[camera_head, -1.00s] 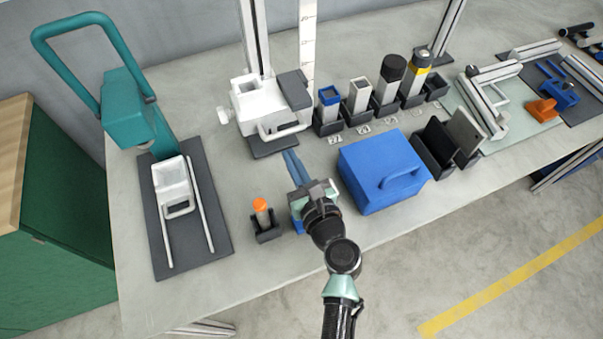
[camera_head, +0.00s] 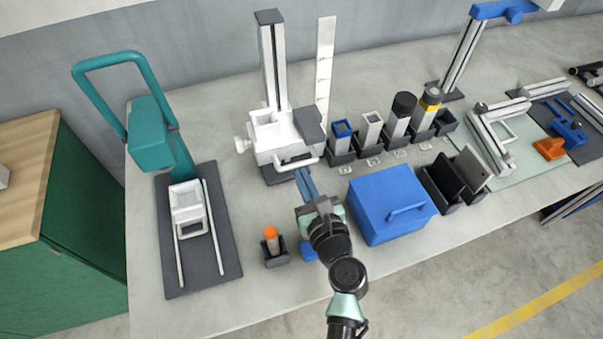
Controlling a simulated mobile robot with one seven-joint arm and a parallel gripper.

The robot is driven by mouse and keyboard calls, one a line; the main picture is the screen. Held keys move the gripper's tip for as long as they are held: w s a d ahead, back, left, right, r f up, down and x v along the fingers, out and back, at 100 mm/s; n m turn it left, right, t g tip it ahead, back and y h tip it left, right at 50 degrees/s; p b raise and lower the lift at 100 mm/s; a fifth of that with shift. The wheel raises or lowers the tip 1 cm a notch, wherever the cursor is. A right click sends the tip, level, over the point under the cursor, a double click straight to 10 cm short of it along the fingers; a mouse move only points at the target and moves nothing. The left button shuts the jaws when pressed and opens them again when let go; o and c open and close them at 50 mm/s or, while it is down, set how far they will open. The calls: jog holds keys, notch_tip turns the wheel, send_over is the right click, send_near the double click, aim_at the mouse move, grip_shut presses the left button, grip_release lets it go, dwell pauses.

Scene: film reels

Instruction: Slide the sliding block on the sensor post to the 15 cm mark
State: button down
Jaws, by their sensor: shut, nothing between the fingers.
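The sensor post (camera_head: 272,62) stands upright on a dark base toward the back of the table, left of centre. The white sliding block (camera_head: 268,137) is low on it, with a dark grey part (camera_head: 308,125) on its right side and a white bar handle (camera_head: 297,161) in front. A tall white scale (camera_head: 325,62) stands just right of the post; its marks are too small to read. My gripper (camera_head: 303,174) is shut and empty, its blue fingers pointing at the handle from the front. The tips are at or just below the bar; I cannot tell whether they touch.
A blue box (camera_head: 390,204) stands close right of my gripper. A small holder with an orange-capped tube (camera_head: 271,241) is to its left. A teal press (camera_head: 152,130) stands farther left. Several tubes in dark holders (camera_head: 398,117) line up right of the scale.

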notch_tip(320, 180, up, 10)
jog(key=p, duration=0.9)
jog(key=shift+r+p, duration=0.2)
jog(key=shift+p, duration=0.15)
jog(key=shift+w, duration=0.15)
